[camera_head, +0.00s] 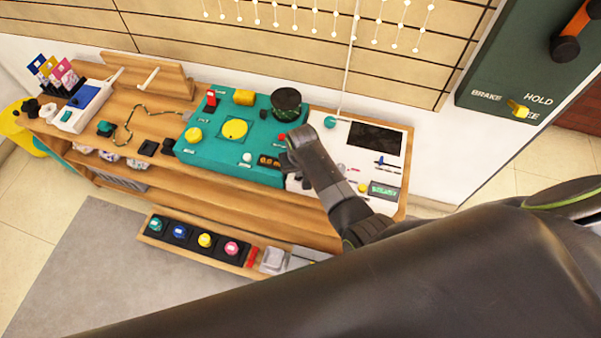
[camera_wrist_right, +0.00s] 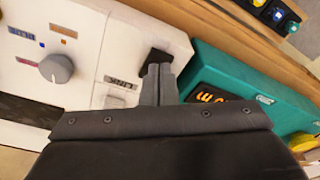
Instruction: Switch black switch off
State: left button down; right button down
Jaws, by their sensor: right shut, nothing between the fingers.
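A black switch (camera_wrist_right: 158,56) sits on the white panel (camera_wrist_right: 75,75) in the right wrist view, beside a label that seems to read LINK. My right gripper (camera_wrist_right: 157,72) is shut and empty, with its fingertips right at the switch. The fingers partly cover it, and I cannot tell if they touch it or which way it is set. In the head view my right gripper (camera_head: 291,164) reaches down at the left edge of the white panel (camera_head: 337,148), and the arm hides the switch area. My left gripper is not in view.
A teal panel (camera_head: 214,150) with yellow buttons and an orange display adjoins the white panel on the wooden bench (camera_head: 130,93). A grey knob (camera_wrist_right: 56,68) stands on the white panel. A lower box of coloured buttons (camera_head: 204,240) lies in front. A green lever board (camera_head: 520,70) is at right.

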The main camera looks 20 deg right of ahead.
jog(key=shift+f+b, duration=0.4)
jog(key=shift+f, duration=0.25)
dwell(0.3)
notch_tip(320, 180, up, 7)
jog(key=p, duration=0.8)
dwell(0.4)
